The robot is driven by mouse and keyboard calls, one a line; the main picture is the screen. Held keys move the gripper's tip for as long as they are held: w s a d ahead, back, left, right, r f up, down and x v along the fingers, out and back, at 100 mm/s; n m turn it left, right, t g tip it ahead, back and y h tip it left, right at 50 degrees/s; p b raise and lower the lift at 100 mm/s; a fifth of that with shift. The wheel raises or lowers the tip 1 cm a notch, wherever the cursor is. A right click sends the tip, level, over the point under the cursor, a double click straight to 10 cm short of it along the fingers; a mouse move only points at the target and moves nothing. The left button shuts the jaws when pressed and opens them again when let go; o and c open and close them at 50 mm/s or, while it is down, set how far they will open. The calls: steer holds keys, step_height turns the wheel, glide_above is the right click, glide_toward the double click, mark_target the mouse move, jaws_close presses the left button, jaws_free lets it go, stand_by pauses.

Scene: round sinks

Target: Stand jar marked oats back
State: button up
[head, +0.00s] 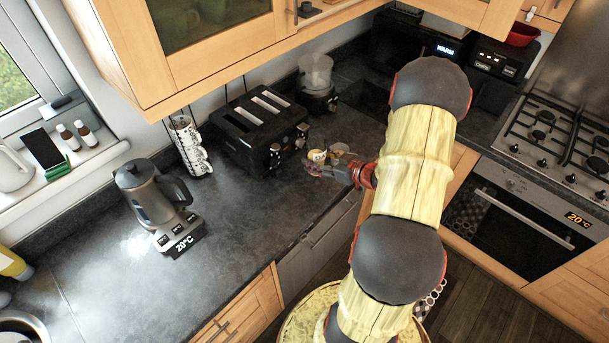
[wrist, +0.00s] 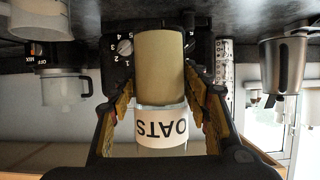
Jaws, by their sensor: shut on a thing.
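My gripper (wrist: 165,98) is shut on the oats jar (wrist: 160,128), with one finger on each side of it in the wrist view. The jar has a white label with "OATS" in black, upside down in this picture, and a plain tan part beyond the label. The wrist picture is itself upside down, with the counter at the top. In the head view my gripper (head: 335,171) is low over the counter beside the toaster. The jar is small and partly hidden there, so I cannot tell its tilt or whether it touches the counter.
The black toaster (head: 262,130) and a blender (head: 317,80) stand behind my gripper. A mug rack (head: 188,145) and a kettle (head: 150,195) are to the left. The hob (head: 555,140) is at the right. The counter between kettle and front edge is clear.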

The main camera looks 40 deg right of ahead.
steer(key=shift+w+a+f+b, duration=0.15)
steer(key=shift+w+a+f, duration=0.35)
steer(key=shift+f, duration=0.9)
steer(key=shift+w+a+f+b, duration=0.2)
steer(key=shift+w+a+f, duration=0.3)
steer(key=shift+f, duration=0.85)
steer(key=shift+w+a+f+b, duration=0.15)
steer(key=shift+w+a+f, duration=0.35)
steer(key=shift+f, duration=0.9)
steer(key=shift+w+d, duration=0.15)
steer(key=shift+f, duration=0.2)
steer(key=o, duration=1.5)
